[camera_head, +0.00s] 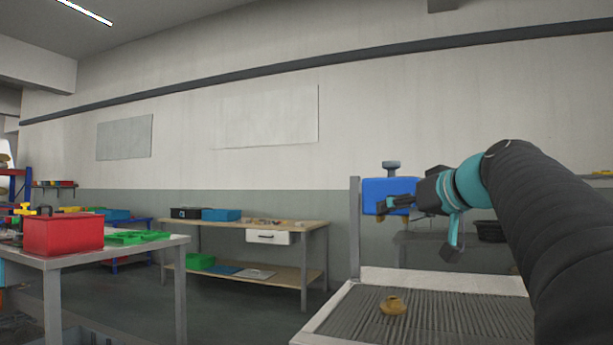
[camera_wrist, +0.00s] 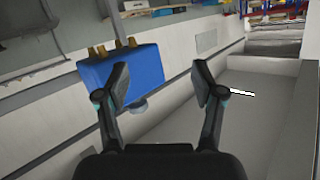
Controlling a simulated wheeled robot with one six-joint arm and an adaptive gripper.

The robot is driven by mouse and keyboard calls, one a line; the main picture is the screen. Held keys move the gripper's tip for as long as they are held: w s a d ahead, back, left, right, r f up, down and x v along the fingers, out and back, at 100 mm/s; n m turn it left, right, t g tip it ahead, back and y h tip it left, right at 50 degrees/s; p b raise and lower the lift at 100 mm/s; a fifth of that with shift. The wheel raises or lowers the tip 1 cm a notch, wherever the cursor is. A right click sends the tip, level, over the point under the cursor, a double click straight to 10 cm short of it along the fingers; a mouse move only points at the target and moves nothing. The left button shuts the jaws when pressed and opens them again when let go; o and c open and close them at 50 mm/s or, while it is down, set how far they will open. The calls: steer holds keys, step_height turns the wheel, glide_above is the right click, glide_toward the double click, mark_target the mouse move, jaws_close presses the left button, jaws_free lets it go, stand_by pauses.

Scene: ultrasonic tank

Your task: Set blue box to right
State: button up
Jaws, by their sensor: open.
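A blue box (camera_head: 388,188) with a grey knob on top shows in the head view, above the back of the metal station at the right. In the wrist view, which looks upside down, the blue box (camera_wrist: 147,66) has brass fittings on the side opposite its knob. My gripper (camera_head: 388,206) is in front of the box's lower part in the head view. In the wrist view my gripper (camera_wrist: 161,70) is open and empty. Its left finger overlaps the box in the picture, and its right finger is clear of it. I cannot tell whether they touch.
The station has a ribbed top (camera_head: 445,315) with a brass piece (camera_head: 393,306) on it and an upright post (camera_head: 354,230) at its left. A workbench (camera_head: 240,226) with a smaller blue bin (camera_head: 221,215) stands farther left. A red crate (camera_head: 63,234) sits on the left table.

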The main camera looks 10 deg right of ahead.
mark_target(397, 163)
steer(key=d+r+n+t, duration=0.2)
steer(key=d+r+t, duration=0.1)
steer(key=d+r, duration=0.6)
steer(key=w+a+p, duration=0.1)
steer(key=w, duration=0.3)
steer(key=w+a+p, duration=0.1)
steer(key=w, duration=0.4)
steer(key=w+a+r+p, duration=0.1)
steer(key=w+a, duration=0.1)
steer(key=w, duration=0.2)
steer(key=shift+w, duration=0.35)
jaws_close()
